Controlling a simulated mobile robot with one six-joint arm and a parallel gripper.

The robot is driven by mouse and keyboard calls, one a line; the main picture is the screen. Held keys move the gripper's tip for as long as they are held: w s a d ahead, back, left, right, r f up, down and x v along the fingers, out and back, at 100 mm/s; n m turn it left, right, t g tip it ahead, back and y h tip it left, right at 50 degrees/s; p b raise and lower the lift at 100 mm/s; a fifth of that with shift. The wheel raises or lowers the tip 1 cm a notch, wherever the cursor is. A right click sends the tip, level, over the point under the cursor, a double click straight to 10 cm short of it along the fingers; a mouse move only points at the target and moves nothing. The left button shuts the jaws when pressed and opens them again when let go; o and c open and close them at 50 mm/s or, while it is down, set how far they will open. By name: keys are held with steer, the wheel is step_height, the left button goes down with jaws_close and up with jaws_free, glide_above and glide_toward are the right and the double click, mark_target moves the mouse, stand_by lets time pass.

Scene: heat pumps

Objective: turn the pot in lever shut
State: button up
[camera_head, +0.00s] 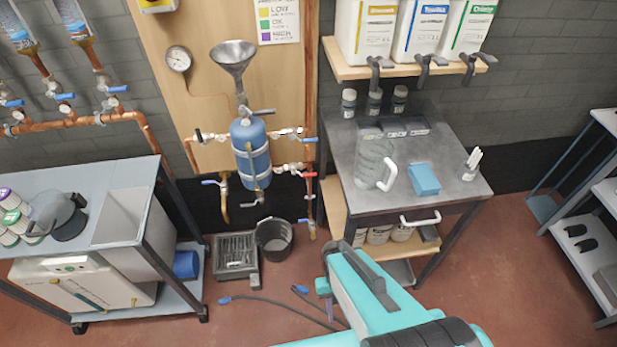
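The blue pot (250,152) hangs upright on the wooden wall panel, with a metal funnel (233,58) above it. A dark lever (263,112) lies roughly level at the pot's top. Copper pipes with small valves join it on both sides. A blue lever (210,182) is at the lower left, a red lever (303,174) at the lower right, and a blue lever (310,140) at the upper right. I cannot tell which one is the pot in lever.
A bucket (273,237) and a grey grated unit (236,250) stand on the floor below the pot. A workbench (450,188) with a jug (373,160) is at right. A trolley (88,232) is at left. Hoses (265,299) lie on the floor.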

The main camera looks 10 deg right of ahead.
steer(key=shift+f, duration=0.1)
steer(key=f+b, duration=0.4)
steer(key=b, duration=0.1)
steer(key=shift+s+f, duration=0.25)
steer(key=shift+f, duration=0.05)
steer(key=shift+a, duration=0.1)
stand_by(0.3)
